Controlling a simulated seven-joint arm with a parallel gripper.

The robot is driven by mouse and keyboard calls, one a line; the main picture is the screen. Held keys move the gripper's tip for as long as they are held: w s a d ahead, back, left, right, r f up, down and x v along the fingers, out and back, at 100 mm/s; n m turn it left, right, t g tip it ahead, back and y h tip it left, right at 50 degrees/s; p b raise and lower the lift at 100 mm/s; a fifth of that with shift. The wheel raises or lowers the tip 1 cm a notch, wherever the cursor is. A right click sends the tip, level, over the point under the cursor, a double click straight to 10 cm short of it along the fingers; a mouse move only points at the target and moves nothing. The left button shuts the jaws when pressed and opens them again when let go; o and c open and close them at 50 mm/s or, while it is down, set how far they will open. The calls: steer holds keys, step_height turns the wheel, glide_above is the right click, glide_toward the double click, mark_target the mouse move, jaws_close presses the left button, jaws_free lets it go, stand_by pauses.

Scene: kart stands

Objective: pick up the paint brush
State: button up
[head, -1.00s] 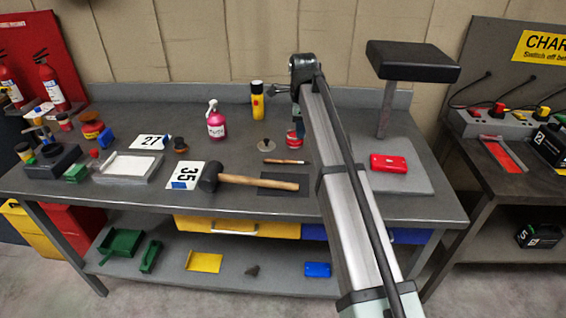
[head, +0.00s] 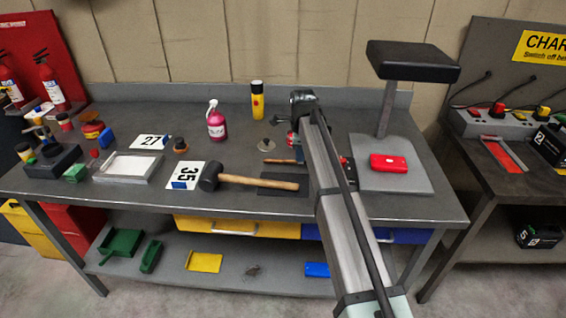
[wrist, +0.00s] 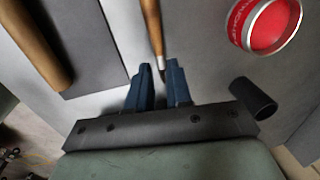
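The paint brush (head: 277,161) lies on the grey bench behind the mallet's handle, a thin wooden stick in the head view. My arm hides its right end there. I cannot tell how far above the bench the fingertips are. In the head view my arm hides the fingers.
The mallet (head: 245,181) lies in front of the brush on a dark mat; its handle (wrist: 35,45) is at left in the wrist view. A round red tin or roll (wrist: 270,25) is close on the right. A red case (head: 388,162) sits under the black-topped stand (head: 412,62).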

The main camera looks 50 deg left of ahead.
steer(key=shift+w+a+f, duration=0.1)
steer(key=shift+f, duration=0.6)
steer(key=shift+w+a+f, duration=0.1)
steer(key=shift+f, duration=0.6)
steer(key=shift+c, duration=0.5)
jaws_close()
steer(key=shift+r, duration=0.1)
